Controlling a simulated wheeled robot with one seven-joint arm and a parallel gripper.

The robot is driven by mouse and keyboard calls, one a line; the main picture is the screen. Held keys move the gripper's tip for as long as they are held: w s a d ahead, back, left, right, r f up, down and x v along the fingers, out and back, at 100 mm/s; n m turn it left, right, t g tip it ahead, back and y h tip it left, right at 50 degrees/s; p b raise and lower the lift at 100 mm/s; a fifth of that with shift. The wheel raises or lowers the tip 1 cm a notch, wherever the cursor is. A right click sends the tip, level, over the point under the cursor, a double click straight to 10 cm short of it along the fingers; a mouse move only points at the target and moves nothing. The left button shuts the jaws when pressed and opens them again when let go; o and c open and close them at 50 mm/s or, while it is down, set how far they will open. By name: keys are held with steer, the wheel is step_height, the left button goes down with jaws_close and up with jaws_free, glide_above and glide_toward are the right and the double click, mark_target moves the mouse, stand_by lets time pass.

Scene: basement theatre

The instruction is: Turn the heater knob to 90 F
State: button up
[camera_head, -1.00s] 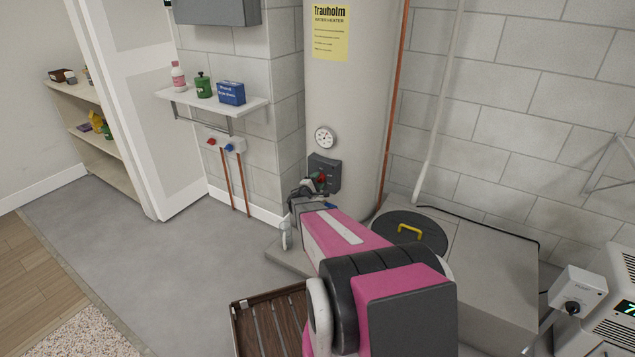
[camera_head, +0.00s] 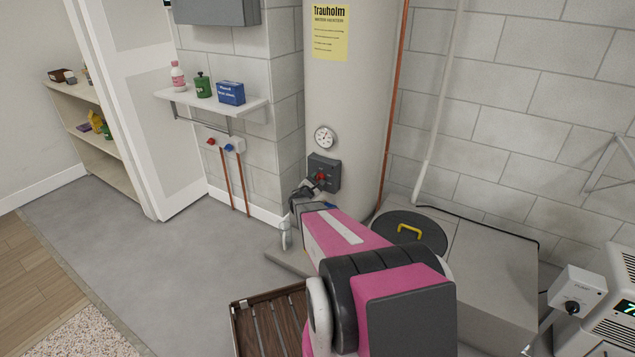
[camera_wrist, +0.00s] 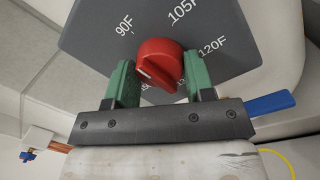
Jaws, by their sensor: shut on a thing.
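The red heater knob (camera_wrist: 158,62) sits on a dark dial panel (camera_wrist: 90,40) in the wrist view. Labels 90F, 105F and 120F show around it, and another label below is mostly hidden. A pale mark shows at the knob's lower left; I cannot tell its exact setting. My gripper (camera_wrist: 158,66) is shut on the knob, one green finger on each side. In the head view the knob (camera_head: 320,177) is low on the water heater (camera_head: 347,100), with my gripper (camera_head: 313,184) at it and the fingers hard to make out.
A round gauge (camera_head: 324,137) is above the panel. A blue lever (camera_wrist: 270,103) lies right of my gripper in the wrist view. A copper pipe (camera_head: 394,100) runs beside the tank. A box with a round dark lid (camera_head: 400,222) stands at right. Floor at left is clear.

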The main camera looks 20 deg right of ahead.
stand_by(0.4)
steer(key=o, duration=0.9)
steer(key=shift+s, duration=0.1)
steer(key=v, duration=1)
steer(key=shift+s+a+f, duration=0.1)
steer(key=shift+s+a, duration=0.15)
